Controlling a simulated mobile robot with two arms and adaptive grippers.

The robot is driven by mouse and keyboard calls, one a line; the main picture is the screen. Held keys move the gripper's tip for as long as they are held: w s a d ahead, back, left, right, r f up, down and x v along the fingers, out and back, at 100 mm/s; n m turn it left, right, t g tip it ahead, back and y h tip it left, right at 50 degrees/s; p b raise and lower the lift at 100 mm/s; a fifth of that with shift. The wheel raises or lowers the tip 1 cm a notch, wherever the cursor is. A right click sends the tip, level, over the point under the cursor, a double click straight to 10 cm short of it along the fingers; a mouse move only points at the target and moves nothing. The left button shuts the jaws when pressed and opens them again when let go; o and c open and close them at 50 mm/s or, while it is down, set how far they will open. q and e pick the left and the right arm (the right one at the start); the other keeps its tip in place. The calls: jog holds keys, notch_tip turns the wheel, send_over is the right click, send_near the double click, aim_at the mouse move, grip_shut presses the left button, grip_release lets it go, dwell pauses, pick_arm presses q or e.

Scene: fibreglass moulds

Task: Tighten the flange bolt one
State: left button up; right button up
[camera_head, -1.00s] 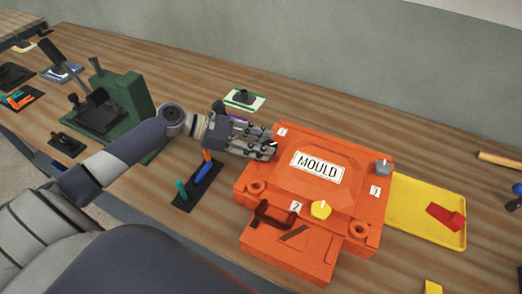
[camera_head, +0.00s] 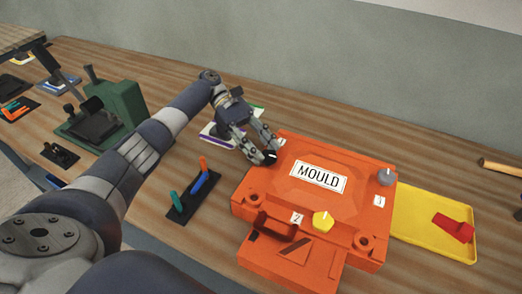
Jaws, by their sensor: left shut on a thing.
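The orange mould (camera_head: 256,208) lies on the wooden bench with a white MOULD label on top. My left gripper (camera_head: 267,157) reaches down from the upper left to the mould's far left corner. Its fingers are shut on a small dark flange bolt (camera_head: 271,155) beside a label that is mostly hidden and was marked 1 a moment ago. The fingers cover most of the bolt. A yellow bolt (camera_head: 323,221) sits by label 2 near the front edge. A grey bolt (camera_head: 387,177) sits by label 3 at the right corner. My right gripper is out of view.
A yellow tray (camera_head: 418,233) with a red piece (camera_head: 455,227) lies right of the mould. A black rack (camera_head: 189,203) with coloured tools stands on the left. A green machine (camera_head: 122,103) stands further back left. Bare bench lies behind the mould.

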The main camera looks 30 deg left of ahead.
pick_arm(q)
jog(key=shift+f+m+g+y, duration=0.2)
jog(key=shift+m+g+y, duration=0.1)
jog(key=shift+m+g, duration=0.35)
jog(key=o, duration=0.8)
jog(key=shift+d, duration=0.1)
jog(key=shift+c, duration=0.2)
jog(key=shift+w, duration=0.1)
jog(key=shift+r, duration=0.1)
notch_tip(320, 180, up, 10)
